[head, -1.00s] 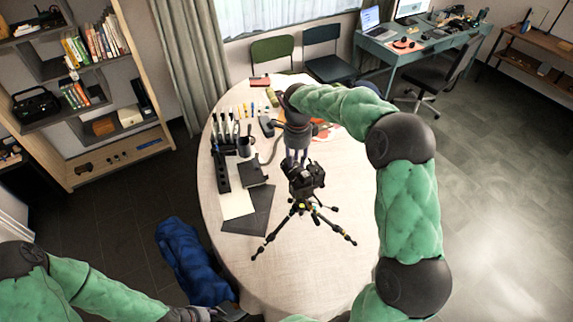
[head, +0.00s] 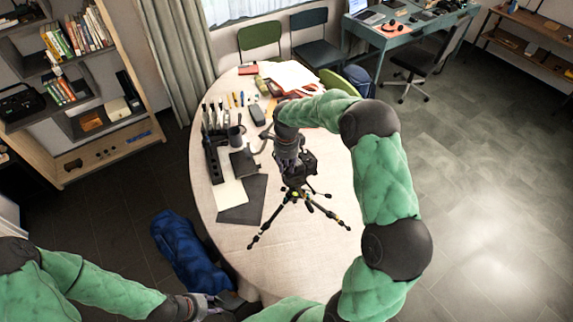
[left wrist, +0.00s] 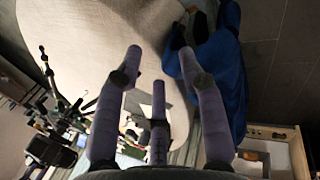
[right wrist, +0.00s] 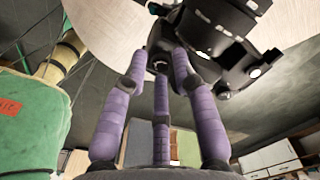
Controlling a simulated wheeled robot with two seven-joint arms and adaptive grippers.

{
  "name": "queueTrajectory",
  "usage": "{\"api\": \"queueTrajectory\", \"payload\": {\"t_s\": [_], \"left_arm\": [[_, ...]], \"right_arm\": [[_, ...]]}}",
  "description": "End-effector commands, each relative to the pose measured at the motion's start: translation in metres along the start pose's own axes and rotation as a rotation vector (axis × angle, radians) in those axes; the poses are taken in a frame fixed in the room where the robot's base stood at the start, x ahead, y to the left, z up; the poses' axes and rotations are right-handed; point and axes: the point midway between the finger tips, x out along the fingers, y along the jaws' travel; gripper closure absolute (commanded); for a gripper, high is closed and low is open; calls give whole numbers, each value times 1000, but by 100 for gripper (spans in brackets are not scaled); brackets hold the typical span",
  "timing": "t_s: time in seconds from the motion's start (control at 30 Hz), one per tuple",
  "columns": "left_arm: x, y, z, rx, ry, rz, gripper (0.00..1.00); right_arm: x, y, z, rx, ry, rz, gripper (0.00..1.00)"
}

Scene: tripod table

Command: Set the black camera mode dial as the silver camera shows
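The black camera (head: 306,166) stands on a tripod (head: 300,196) on the table. Its dark body fills the upper right of the right wrist view (right wrist: 215,42). My right gripper (head: 290,160) is at the camera's top left side. In the right wrist view its purple fingertips (right wrist: 160,60) stand apart close around a small dark part of the camera. I cannot tell whether they grip it, and the mode dial is not clearly made out. My left gripper (head: 205,304) is low at the front left, with its fingers (left wrist: 160,62) spread and empty. I cannot make out the silver camera.
The oval table (head: 300,255) is clear at its front. A black rack (head: 214,150), a grey mat (head: 243,203) and paper lie left of the tripod. A blue bag (head: 185,245) lies on the floor beside the table, near my left arm.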

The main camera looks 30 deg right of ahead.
Motion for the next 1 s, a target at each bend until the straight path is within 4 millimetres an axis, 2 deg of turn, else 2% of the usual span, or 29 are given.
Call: {"api": "queueTrajectory", "payload": {"t_s": [0.33, 0.37, 0.43, 0.47, 0.7, 1.0], "left_arm": [[0, 0, 0, 0, 0, 0, 60], [0, 0, 0, 0, 0, 0, 60], [0, 0, 0, 0, 0, 0, 60], [0, 0, 0, 0, 0, 0, 60], [4, -1, 0, 0, 0, 0, 60], [24, -8, -1, 0, 0, 0, 60]], "right_arm": [[4, 0, 0, 1, -1, -1, 72], [4, 0, 0, 1, -1, -1, 78], [4, 0, 0, 0, -1, -1, 97], [4, 0, 0, 0, -1, -1, 100], [5, -1, 0, -26, -1, -2, 100], [6, 0, 0, -254, -1, -3, 100]]}}
